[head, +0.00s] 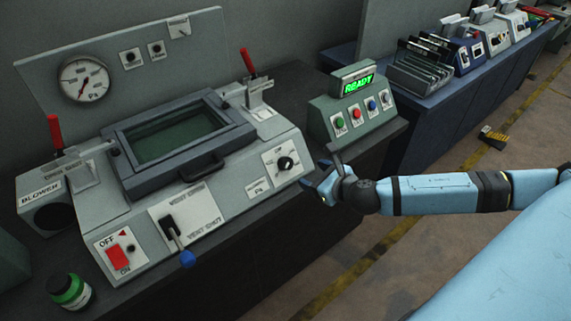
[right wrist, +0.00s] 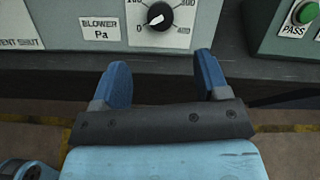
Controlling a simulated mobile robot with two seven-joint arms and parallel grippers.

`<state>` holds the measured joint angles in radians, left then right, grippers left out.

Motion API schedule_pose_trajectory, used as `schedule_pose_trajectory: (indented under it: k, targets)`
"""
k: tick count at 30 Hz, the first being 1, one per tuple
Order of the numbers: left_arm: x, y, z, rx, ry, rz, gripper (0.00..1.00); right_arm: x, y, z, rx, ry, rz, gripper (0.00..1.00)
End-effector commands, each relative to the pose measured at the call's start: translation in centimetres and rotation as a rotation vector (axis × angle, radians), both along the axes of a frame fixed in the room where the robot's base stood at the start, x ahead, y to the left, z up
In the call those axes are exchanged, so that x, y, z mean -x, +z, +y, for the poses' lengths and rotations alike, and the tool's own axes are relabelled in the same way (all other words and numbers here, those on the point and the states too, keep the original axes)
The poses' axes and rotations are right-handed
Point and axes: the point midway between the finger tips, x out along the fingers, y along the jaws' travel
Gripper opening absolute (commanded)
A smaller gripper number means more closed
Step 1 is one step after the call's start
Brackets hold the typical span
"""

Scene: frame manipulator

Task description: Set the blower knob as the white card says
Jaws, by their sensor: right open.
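The blower knob (head: 285,163) is a black round knob on a white dial plate at the right front of the grey machine. In the right wrist view the knob (right wrist: 159,16) is at the top; its white mark seems to point lower left, toward 0. A "BLOWER Pa" label (right wrist: 100,28) is left of it. My right gripper (head: 325,178) is open and empty, to the right of the knob and apart from it. In the right wrist view its two blue fingers (right wrist: 162,68) are spread below the dial. I cannot make out a readable white card. My left gripper is out of view.
A Pa gauge (head: 84,79) is on the back panel. The machine has a lidded window with a handle (head: 200,165), red-handled clamps, a vent lever (head: 176,240) and a red switch (head: 118,257). A green button box (head: 355,115) reading READY stands right. A green-labelled jar (head: 70,291) is front left.

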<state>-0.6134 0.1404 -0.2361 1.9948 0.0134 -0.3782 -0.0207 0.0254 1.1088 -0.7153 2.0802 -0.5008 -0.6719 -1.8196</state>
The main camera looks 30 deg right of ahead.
Motion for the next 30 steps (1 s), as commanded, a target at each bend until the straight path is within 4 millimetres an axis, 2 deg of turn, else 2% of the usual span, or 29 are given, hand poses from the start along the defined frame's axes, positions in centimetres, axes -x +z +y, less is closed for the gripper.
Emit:
schedule_pose_trajectory:
  k: [9,15,21,29,30]
  targets:
    - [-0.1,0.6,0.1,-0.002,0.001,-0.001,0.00,-6.5,-2.4,0.7,-0.004,-0.003,-0.002,0.68]
    - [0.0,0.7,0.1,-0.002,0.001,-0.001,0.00,-9.2,-3.7,0.9,-0.003,-0.002,0.000,0.68]
    - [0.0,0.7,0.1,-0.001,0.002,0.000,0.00,-10.3,-4.2,1.0,-0.002,-0.002,0.001,0.68]
    - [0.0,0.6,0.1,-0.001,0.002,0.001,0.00,-10.4,-4.2,1.0,-0.003,-0.001,0.001,0.68]
    - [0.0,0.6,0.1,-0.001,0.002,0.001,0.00,-10.4,-4.2,1.0,-0.003,-0.001,0.001,0.61]
